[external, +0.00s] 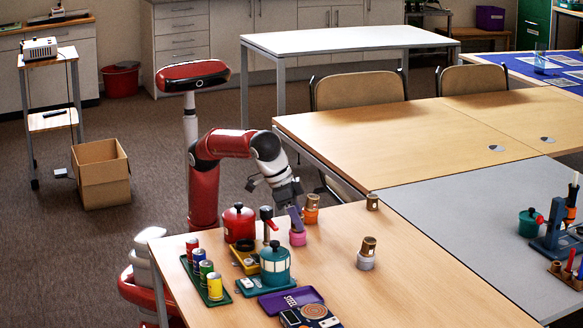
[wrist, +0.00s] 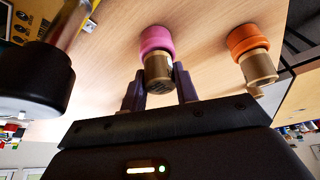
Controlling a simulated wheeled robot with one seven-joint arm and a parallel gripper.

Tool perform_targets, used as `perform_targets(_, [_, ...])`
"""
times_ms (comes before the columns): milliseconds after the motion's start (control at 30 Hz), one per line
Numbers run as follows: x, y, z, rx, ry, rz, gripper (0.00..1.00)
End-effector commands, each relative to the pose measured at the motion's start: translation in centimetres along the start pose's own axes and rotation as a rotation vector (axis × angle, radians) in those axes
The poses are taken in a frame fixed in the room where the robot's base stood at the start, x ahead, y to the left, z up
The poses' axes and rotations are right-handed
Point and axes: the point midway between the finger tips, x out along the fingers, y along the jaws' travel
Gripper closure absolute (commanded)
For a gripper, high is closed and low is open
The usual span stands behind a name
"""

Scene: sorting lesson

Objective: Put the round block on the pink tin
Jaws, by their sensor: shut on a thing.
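The pink tin (external: 298,239) stands on the wooden table, and it also shows in the wrist view (wrist: 155,38). My gripper (wrist: 160,82) is shut on a brown-gold round block (wrist: 158,72). In the wrist view the block is in line with the pink tin and meets its edge; I cannot tell whether it rests on it or hangs just above. In the external view my gripper (external: 295,218) points down right over the pink tin, and its purple fingers hide the block.
Close by stands an orange tin (external: 311,216) with a brown block on it. A grey-white tin (external: 366,263) with a block, and a lone brown block (external: 372,202), stand to the right. A red pot (external: 238,224) and teal pot (external: 275,265) crowd the left. The table's right part is clear.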

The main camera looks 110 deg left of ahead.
Motion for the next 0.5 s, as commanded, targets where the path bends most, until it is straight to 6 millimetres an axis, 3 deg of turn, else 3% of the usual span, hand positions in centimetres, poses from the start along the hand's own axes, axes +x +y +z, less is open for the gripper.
perform_targets(233, [0.37, -0.03, 0.14, -0.001, -0.001, 0.000, 0.92])
perform_targets(267, [0.29, -0.03, 0.10, -0.001, -0.001, 0.000, 0.68])
perform_targets(400, [0.24, -0.02, 0.09, -0.001, -0.001, 0.000, 0.49])
perform_targets(500, [0.24, -0.02, 0.09, -0.001, -0.001, -0.001, 0.49])
